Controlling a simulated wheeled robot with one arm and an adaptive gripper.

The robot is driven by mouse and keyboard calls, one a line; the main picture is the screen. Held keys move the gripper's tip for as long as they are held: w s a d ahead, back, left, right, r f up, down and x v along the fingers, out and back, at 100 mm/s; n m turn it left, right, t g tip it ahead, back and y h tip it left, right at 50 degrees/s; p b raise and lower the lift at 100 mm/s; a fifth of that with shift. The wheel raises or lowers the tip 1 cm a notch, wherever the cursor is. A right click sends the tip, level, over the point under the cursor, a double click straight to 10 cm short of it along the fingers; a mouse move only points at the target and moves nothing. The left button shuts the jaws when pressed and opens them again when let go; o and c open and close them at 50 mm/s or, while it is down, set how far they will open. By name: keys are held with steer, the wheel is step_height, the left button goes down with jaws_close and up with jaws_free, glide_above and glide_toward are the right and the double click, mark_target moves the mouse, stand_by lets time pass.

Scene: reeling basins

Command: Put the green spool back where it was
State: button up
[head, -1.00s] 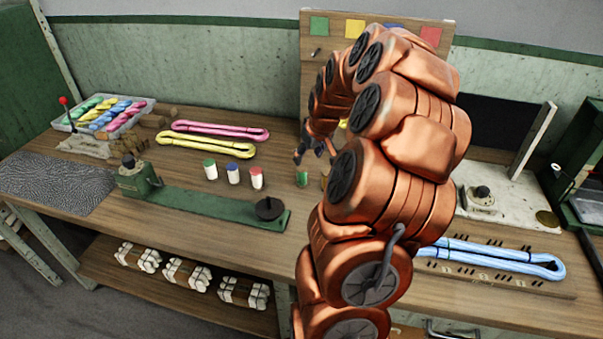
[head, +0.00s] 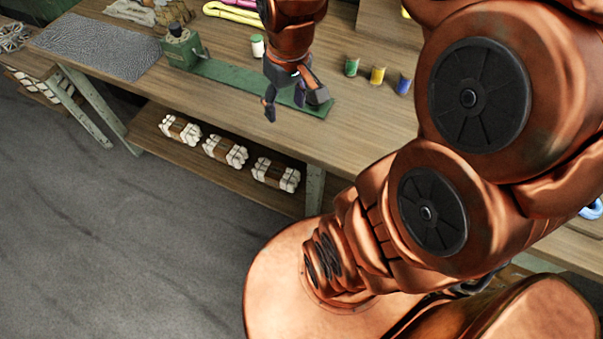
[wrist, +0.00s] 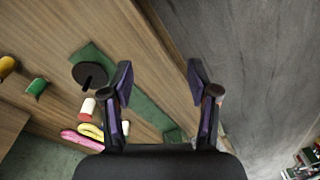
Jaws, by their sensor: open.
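In the wrist view the green spool (wrist: 36,87) is at the left, outside the jaws. My gripper (head: 285,103) points down near the table's front edge, by the right end of a green bar device. Its two fingers (wrist: 160,68) are spread with nothing between them.
The green bar (head: 232,80) lies along the table, with a black disc (wrist: 90,75) at one end. A white cylinder with a green top (head: 258,46) stands behind it. Skeins lie further back. Bundles (head: 225,150) sit on the lower shelf. Open floor is in front.

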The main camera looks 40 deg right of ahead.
steer(key=s+a+g, duration=0.1)
steer(key=s+a, duration=0.2)
steer(key=s, duration=0.4)
steer(key=s+a+g, duration=0.1)
steer(key=s+a, duration=0.3)
steer(key=s, duration=0.4)
steer(key=shift+a+f+g+h, duration=0.15)
steer(key=shift+a+g+h, duration=0.05)
steer(key=shift+g+h, duration=0.1)
steer(key=c, duration=0.3)
steer(key=shift+d, duration=0.15)
steer(key=shift+c, duration=0.3)
